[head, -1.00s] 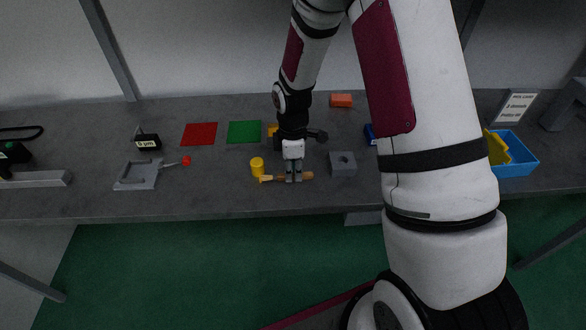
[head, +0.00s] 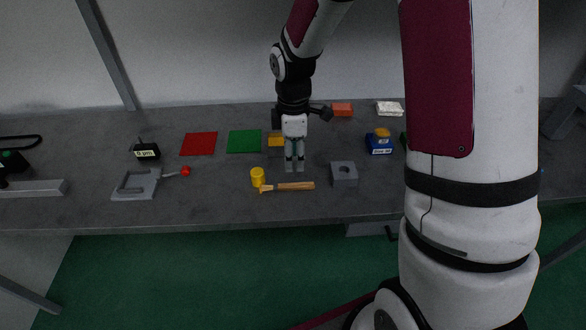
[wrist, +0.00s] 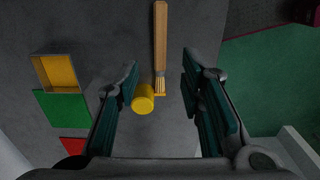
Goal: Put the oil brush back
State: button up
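The oil brush (head: 291,186), with a wooden handle and yellowish bristles, lies flat on the grey bench. Its bristle end points left, close to a yellow cylinder (head: 257,177). In the wrist view the brush handle (wrist: 160,40) runs up out of the picture, and the bristles and the cylinder (wrist: 143,99) appear between the spread fingers. My gripper (head: 294,168) is open and empty, pointing down; in the head view it appears just behind the brush handle, apparently above the bench. The open fingers also show in the wrist view (wrist: 160,78).
A grey block with a hole (head: 343,174) stands right of the brush. Green (head: 244,141) and red (head: 199,144) squares, a yellow open box (head: 276,140) and a grey fixture with a red knob (head: 137,185) are nearby. My arm hides the bench's right part.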

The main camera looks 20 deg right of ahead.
jog(key=s+r+m+t, duration=0.1)
jog(key=s+r+m, duration=0.35)
jog(key=r, duration=0.45)
jog(key=s+r+m+t, duration=0.25)
jog(key=s+r, duration=0.25)
jog(key=r, duration=0.4)
jog(key=s+r+m+t, duration=0.1)
jog(key=s+r+m, duration=0.1)
jog(key=s, duration=0.4)
jog(key=s+a+r+m+t, duration=0.1)
jog(key=s+r+m, duration=0.2)
jog(key=s+m, duration=0.2)
jog(key=shift+s+a+r, duration=0.3)
jog(key=shift+s, duration=0.25)
